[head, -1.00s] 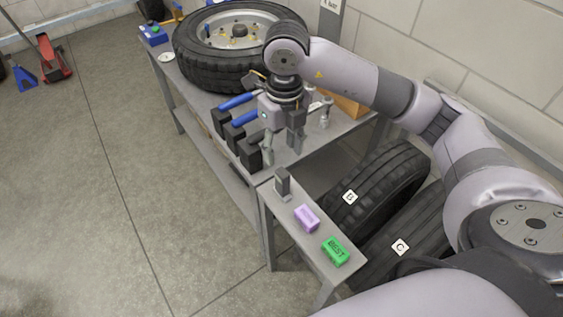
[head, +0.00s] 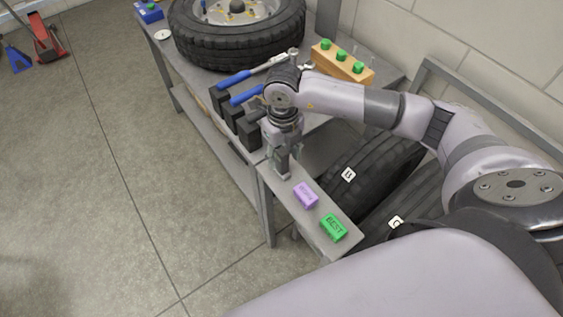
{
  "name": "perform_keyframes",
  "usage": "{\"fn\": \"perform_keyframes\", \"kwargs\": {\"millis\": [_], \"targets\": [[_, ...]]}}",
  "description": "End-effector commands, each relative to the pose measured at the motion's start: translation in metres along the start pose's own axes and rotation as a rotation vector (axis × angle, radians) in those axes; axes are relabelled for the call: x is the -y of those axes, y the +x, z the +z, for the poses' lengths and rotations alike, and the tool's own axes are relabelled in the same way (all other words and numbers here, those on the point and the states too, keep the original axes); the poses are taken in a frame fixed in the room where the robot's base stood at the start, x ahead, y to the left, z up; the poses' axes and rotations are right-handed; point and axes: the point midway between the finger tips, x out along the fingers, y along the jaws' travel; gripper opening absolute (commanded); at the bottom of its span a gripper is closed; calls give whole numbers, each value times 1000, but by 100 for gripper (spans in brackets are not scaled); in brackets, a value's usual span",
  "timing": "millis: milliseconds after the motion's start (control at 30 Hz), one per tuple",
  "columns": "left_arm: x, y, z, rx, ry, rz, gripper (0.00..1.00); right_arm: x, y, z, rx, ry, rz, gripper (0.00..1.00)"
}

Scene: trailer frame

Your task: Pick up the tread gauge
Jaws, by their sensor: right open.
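The tread gauge, a small dark upright piece on a grey foot, stands at the far end of the narrow grey shelf (head: 345,243). It is now mostly hidden behind my right gripper. My right gripper (head: 283,163) points down right at the gauge's spot, with its fingers open around or just in front of it; I cannot tell whether they touch it. My left gripper is not in view.
A purple block (head: 305,195) and a green block marked BEST (head: 334,227) lie on the shelf nearby. Tyres B (head: 372,160) and C (head: 408,200) stand to the right. The workbench behind holds blue-handled wrenches (head: 234,80), a wheel (head: 237,40) and a wooden block with green knobs (head: 342,62).

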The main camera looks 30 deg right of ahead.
Motion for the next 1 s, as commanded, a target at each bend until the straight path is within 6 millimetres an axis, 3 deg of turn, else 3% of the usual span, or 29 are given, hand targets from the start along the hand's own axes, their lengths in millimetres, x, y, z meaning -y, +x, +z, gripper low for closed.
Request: {"fn": "perform_keyframes", "kwargs": {"millis": [233, 567, 1000], "targets": [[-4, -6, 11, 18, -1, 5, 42, -1, 37, 1, -4, 0, 0, 44], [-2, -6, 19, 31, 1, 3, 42, -1, 44, 1, -1, 0, -1, 44], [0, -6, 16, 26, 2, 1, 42, -1, 44, 1, -1, 0, -1, 14]]}}
